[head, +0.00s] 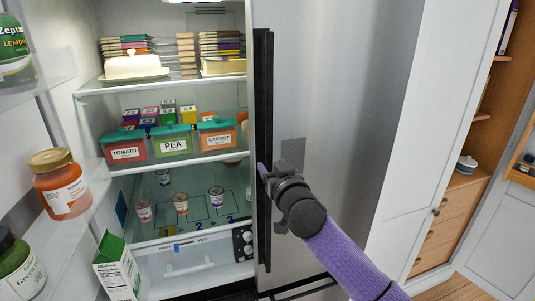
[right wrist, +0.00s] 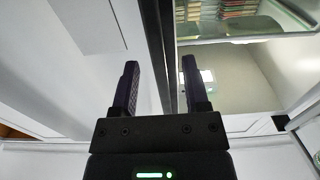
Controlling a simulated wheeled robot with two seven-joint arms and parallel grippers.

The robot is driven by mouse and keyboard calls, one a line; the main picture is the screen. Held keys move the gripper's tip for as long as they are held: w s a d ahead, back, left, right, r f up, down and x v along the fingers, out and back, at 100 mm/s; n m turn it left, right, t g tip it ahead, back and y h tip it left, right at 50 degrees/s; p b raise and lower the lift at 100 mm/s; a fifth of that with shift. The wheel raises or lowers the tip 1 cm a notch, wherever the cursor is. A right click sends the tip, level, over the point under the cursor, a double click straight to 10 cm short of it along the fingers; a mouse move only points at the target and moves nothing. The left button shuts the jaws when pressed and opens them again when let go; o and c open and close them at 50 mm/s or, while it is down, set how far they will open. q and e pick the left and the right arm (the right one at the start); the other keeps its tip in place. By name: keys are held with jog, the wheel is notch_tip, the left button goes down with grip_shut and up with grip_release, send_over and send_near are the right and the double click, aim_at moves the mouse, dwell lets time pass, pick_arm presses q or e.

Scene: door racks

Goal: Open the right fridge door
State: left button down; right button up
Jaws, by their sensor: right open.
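The right fridge door (head: 345,110) is a tall stainless panel and looks closed. A black strip (head: 263,100) runs down its left edge, beside the open fridge interior. My right gripper (head: 264,172) is at this edge, about halfway up, and its arm comes from the lower right. In the right wrist view the gripper (right wrist: 160,85) is open, with its two dark fingers apart. The door face (right wrist: 75,60) lies left of the fingers, and the dark edge runs up between them. I cannot tell whether a finger touches the door. My left gripper is not in view.
The left fridge door stands open, with a sauce jar (head: 62,185) and other jars on its shelves. Fridge shelves hold labelled bins (head: 172,140), a butter dish (head: 133,66) and small cups. A milk carton (head: 117,268) stands low left. A white cabinet (head: 425,130) is to the right.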

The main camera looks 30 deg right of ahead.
aim_at(270, 161)
jog(key=x, duration=0.3)
jog(key=shift+d+f, duration=0.1)
jog(key=shift+d, duration=0.15)
jog(key=shift+w, duration=0.65)
jog(key=shift+d, duration=0.1)
grip_shut()
dwell(0.5)
